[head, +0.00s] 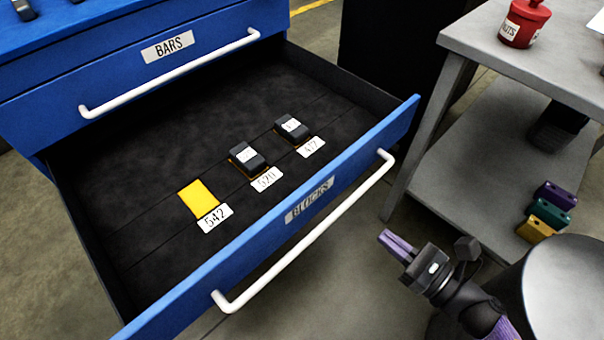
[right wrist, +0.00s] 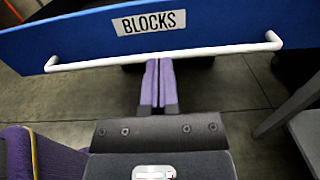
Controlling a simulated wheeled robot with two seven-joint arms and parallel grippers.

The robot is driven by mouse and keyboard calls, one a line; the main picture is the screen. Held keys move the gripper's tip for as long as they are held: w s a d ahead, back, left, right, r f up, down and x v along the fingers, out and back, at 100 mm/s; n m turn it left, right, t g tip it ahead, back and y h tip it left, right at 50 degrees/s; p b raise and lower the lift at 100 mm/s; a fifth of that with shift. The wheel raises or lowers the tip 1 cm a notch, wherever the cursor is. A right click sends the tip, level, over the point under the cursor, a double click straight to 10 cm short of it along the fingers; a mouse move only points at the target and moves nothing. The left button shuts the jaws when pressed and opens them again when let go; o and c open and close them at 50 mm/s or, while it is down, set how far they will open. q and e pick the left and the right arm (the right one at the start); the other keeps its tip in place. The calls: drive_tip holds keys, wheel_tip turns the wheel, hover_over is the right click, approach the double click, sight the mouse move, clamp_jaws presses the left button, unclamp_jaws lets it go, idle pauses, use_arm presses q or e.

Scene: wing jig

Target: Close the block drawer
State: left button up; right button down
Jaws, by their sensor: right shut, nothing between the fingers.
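The block drawer (head: 345,195) is pulled out from the blue cabinet in the head view, with a "BLOCKS" label and a white bar handle (head: 305,235) on its front. Inside on dark foam lie two dark blocks, one (head: 247,158) at label 520 and one (head: 292,129) at the label to its right. The slot at label 542 shows bare yellow (head: 198,199). My right gripper (head: 393,243) is shut and empty, in front of the drawer and right of the handle. In the right wrist view its fingers (right wrist: 158,85) point toward the handle (right wrist: 165,57). My left gripper is out of view.
The closed-looking "BARS" drawer (head: 170,60) is above. A grey shelf table (head: 535,50) stands at the right, with a red pot (head: 524,22) on top and purple, green and yellow blocks (head: 547,212) on its lower shelf. Floor is open before the drawer.

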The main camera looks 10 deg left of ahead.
sight(319, 185)
drive_tip(key=b+x, duration=0.2)
drive_tip(key=x, duration=1.1)
drive_tip(key=shift+f+b, duration=0.15)
drive_tip(key=shift+b, duration=0.25)
drive_tip(key=shift+w+a, duration=0.25)
drive_tip(key=shift+a, duration=0.15)
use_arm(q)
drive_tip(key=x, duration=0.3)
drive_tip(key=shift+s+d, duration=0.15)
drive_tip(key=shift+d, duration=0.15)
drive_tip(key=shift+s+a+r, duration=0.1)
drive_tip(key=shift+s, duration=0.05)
